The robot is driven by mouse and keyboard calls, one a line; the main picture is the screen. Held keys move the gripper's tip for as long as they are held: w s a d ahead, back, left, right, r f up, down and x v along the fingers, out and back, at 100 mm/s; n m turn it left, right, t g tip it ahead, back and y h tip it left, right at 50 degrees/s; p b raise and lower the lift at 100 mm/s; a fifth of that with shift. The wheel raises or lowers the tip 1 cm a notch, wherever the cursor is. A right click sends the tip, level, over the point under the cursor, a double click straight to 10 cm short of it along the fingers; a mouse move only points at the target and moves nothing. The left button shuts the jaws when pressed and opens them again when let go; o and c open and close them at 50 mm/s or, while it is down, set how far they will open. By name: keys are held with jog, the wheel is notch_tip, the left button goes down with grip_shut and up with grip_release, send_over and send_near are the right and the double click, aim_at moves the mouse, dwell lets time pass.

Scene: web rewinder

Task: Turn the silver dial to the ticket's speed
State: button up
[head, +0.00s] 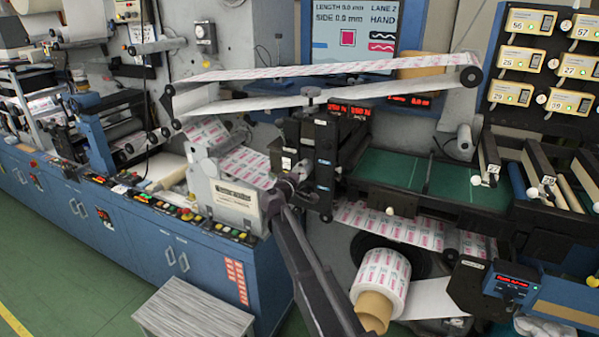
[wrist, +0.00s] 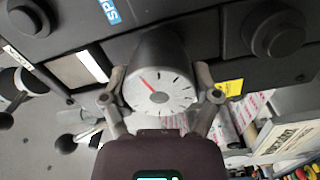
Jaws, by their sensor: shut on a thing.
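The dial (wrist: 165,98) shows in the wrist view with a pale grey face, black tick marks and a red pointer line aimed to the upper left. Behind the face is a dark round body. My gripper (wrist: 160,78) is shut on the dial, one finger on each side of it. In the head view my gripper (head: 284,188) is at the dark control block in the centre, and the dial is hidden there. A blue label (wrist: 110,11) starting "SP" is above the dial. I cannot make out a ticket with a speed.
Black round knobs (wrist: 278,38) sit on the same dark panel. In the head view, a screen (head: 352,35) shows length and side readings. Red displays (head: 351,112) are too small to read surely. A printed web (head: 315,72) runs above, and a printed roll (head: 382,280) is below right.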

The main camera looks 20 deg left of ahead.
jog(key=shift+s+d+f+n, duration=0.1)
jog(key=shift+d+n, duration=0.05)
jog(key=shift+n, duration=0.65)
jog(key=o, duration=1)
jog(key=shift+c, duration=0.2)
jog(key=shift+s, duration=0.1)
jog(key=s, duration=0.7)
jog(key=shift+s+a, duration=0.15)
jog(key=shift+a, duration=0.3)
jog(key=shift+d, duration=0.1)
